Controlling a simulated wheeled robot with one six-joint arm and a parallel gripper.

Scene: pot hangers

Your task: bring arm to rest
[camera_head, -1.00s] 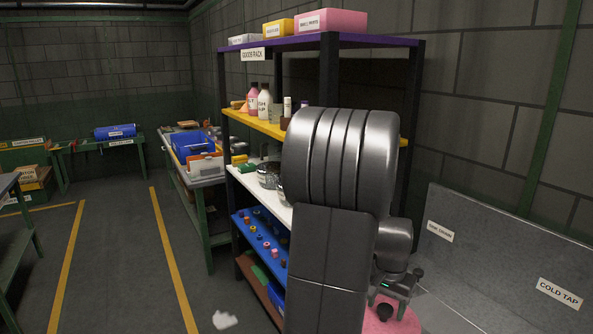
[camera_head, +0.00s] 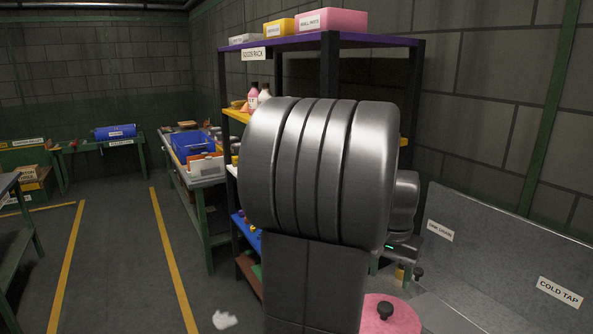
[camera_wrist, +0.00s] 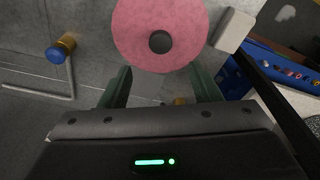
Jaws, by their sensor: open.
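My gripper (camera_wrist: 160,92) is open in the wrist view, with two dark green fingers apart and nothing between their tips. A round pink lid-like disc (camera_wrist: 130,30) with a dark knob lies beyond the fingertips. The pink disc also shows in the head view (camera_head: 390,316), low at the right beside my arm. My arm's large grey links fill the middle of the head view. They hide most of my gripper and much of the rack there.
The goods rack (camera_head: 300,42) stands behind my arm, with boxes on its purple top. A grey sink panel marked cold tap (camera_head: 500,250) is at right. A blue-ended tap (camera_wrist: 58,50) shows in the wrist view. The floor (camera_head: 115,240) at left is largely clear, with a white scrap (camera_head: 225,319).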

